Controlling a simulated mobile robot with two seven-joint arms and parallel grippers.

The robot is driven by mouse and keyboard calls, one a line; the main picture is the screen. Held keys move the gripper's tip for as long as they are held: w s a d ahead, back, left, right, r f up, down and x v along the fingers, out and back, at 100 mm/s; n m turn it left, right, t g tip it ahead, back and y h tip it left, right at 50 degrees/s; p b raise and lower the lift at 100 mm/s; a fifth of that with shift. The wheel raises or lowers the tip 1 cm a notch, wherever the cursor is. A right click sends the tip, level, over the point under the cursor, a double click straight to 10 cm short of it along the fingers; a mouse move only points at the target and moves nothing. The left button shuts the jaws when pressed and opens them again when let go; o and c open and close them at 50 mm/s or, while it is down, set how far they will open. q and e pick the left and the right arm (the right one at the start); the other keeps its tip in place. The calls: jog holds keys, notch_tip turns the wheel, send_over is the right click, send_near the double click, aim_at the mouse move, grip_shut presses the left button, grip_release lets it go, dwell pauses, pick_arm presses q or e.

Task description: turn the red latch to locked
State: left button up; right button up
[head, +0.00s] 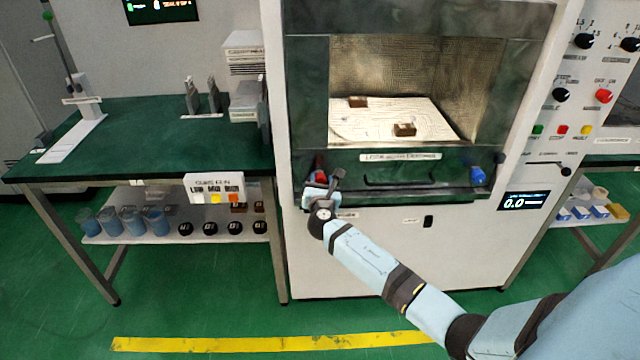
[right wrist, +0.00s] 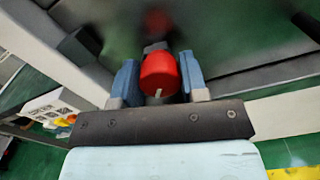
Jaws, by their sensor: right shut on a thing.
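The red latch (head: 319,166) is at the lower left of the machine's front, below the open chamber; my right gripper partly hides it in the head view. In the right wrist view the red latch (right wrist: 160,74) is a red knob with a small pale mark at its lower edge. My right gripper (right wrist: 160,80) has its two blue fingers on either side of the knob and is shut on it. In the head view the right gripper (head: 322,190) reaches up to the latch from below. My left gripper is not in view.
A blue latch (head: 478,175) is at the right of the same panel, with a dark handle (head: 400,179) between. The chamber holds small brown blocks (head: 404,129) on a pale plate. A green table (head: 150,135) stands left; a control panel (head: 560,130) is right.

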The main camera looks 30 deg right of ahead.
jog(key=shift+f+m+b, duration=0.2)
jog(key=shift+m+b, duration=0.6)
jog(key=shift+m, duration=0.4)
jog(key=m+b, duration=0.2)
jog(key=shift+m, duration=0.3)
jog(key=m+b, duration=0.2)
jog(key=m, duration=0.2)
jog(key=shift+m+b, duration=0.3)
jog(key=shift+b, duration=0.1)
jog(key=shift+m+b, duration=0.6)
jog(key=shift+m, duration=0.3)
jog(key=m+b, duration=0.2)
jog(key=m, duration=0.1)
jog(key=shift+m, duration=0.4)
jog(key=shift+m+b, duration=0.45)
jog(key=shift+m, duration=0.25)
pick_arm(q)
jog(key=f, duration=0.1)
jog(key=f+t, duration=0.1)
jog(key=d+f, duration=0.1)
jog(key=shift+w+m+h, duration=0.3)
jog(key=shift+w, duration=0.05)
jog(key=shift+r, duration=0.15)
pick_arm(e)
jog(key=shift+r, duration=0.1)
